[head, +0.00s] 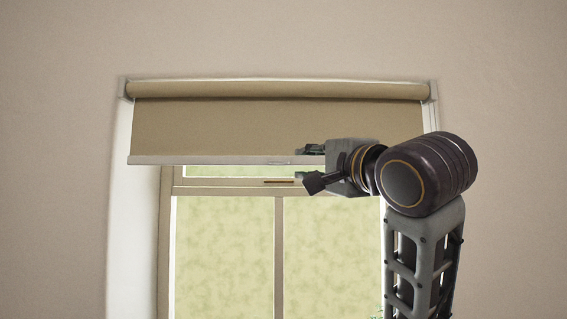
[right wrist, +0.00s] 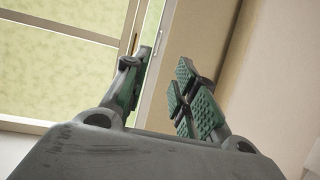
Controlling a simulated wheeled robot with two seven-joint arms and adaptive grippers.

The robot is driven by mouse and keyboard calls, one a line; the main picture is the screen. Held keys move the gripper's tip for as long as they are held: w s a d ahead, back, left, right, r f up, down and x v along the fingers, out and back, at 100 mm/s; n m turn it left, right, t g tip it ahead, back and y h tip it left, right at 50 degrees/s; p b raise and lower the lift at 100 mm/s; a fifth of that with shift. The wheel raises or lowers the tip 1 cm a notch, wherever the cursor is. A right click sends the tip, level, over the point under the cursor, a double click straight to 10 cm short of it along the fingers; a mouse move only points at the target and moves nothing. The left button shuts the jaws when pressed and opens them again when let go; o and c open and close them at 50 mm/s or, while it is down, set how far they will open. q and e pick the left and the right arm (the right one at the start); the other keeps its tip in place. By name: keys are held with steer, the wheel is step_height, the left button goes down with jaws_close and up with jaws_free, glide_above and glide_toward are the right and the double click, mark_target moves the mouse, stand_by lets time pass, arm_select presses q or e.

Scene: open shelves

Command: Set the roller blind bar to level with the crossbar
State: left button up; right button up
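The roller blind (head: 230,127) is a tan sheet hanging from a roller at the top of the window. Its pale bottom bar (head: 210,160) hangs a little above the window's crossbar (head: 220,190), with a strip of glass between them. My right gripper (head: 309,166) is open at the bar, right of the window's middle, one finger above bar height and one below. In the right wrist view, the gripper (right wrist: 166,88) has its fingers apart, with the bar's pale strip (right wrist: 154,55) showing between them. Contact cannot be told. My arm hides the bar's right part. My left gripper is out of view.
The roller (head: 270,89) sits between end brackets on a plain wall (head: 60,180). Below the crossbar, a vertical mullion (head: 279,250) divides the panes. A small brown mark (head: 279,181) shows just above the crossbar. Space left of my gripper is clear.

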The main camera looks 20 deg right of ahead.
mark_target(282, 162)
steer(key=shift+w, duration=0.2)
steer(key=shift+w+a+r+p, duration=0.25)
steer(key=shift+w+p, duration=0.5)
steer(key=shift+w, duration=1.45)
steer(key=shift+w+a+r+p, duration=0.3)
steer(key=shift+w+p, duration=0.4)
steer(key=shift+w, duration=1.55)
steer(key=shift+w+a+r+p, duration=0.25)
steer(key=shift+w+p, duration=0.5)
steer(key=shift+w, duration=1.45)
jaws_close()
